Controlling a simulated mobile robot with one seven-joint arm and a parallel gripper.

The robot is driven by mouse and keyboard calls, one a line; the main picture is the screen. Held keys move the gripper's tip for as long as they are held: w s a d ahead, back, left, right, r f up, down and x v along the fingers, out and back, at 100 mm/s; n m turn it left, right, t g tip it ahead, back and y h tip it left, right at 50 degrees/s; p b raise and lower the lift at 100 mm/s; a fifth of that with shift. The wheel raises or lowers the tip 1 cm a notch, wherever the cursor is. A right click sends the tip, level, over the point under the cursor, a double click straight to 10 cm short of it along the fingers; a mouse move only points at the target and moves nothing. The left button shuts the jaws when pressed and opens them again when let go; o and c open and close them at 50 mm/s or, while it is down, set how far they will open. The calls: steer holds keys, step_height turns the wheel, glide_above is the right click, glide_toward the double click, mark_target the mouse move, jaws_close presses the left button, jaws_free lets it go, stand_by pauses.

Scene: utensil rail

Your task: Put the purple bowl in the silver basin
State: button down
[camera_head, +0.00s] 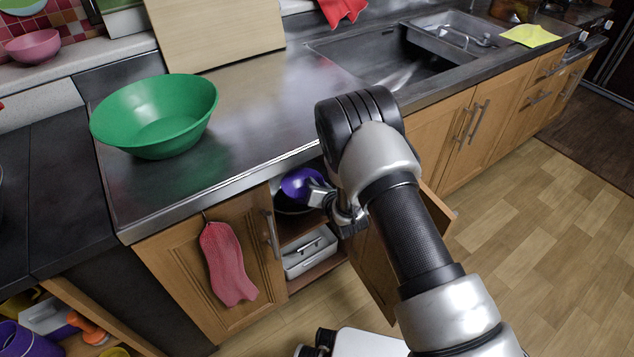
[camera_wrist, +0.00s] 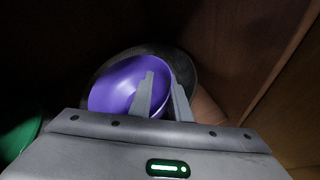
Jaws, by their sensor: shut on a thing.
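The purple bowl (camera_head: 296,184) is inside the open cupboard under the counter, partly hidden by my gripper (camera_head: 318,192). In the wrist view the purple bowl (camera_wrist: 115,88) fills the middle, with its inside facing the camera. My gripper (camera_wrist: 162,76) is shut on the bowl's rim, one finger overlapping the bowl's inside. A silver-grey sink basin (camera_head: 375,42) is set into the counter at the upper middle right, with its near corner partly behind my arm.
A dark round dish (camera_wrist: 185,72) is behind the bowl in the dim cupboard. A grey container (camera_head: 312,255) sits on the shelf below. An open cupboard door (camera_head: 372,262) stands beside my arm. A green bowl (camera_head: 160,112) is on the counter, which is clear between it and the sink.

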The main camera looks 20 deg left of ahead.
steer(key=shift+f, duration=0.15)
steer(key=c, duration=1.6)
jaws_free()
steer(key=p+v, duration=0.1)
steer(key=v, duration=0.3)
steer(key=p+v, duration=0.1)
steer(key=v, duration=0.3)
steer(key=r+p+v, duration=0.1)
steer(key=v, duration=0.3)
steer(key=shift+r, duration=0.1)
